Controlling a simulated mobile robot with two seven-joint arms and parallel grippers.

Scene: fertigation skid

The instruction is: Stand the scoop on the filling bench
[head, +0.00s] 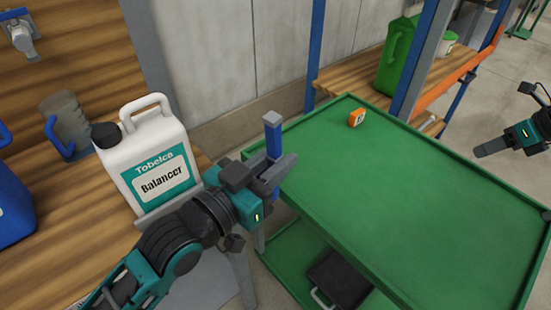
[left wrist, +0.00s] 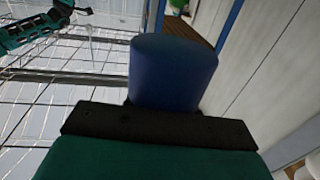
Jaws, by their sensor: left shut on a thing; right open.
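My left gripper (head: 273,168) is shut on an upright blue piece, which I take to be the scoop (head: 273,138). In the left wrist view the scoop (left wrist: 172,72) shows as a blue rounded block beyond the dark gripper body. The gripper is in the air by the near left corner of the green trolley. The wooden bench (head: 50,235) at the left, likely the filling bench, is left of the gripper. My right gripper (head: 482,151) is open and empty at the far right.
A white Balancer canister (head: 150,150) stands on the wooden bench near its right edge. A grey jug (head: 68,122) and a blue container (head: 12,205) are further left.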

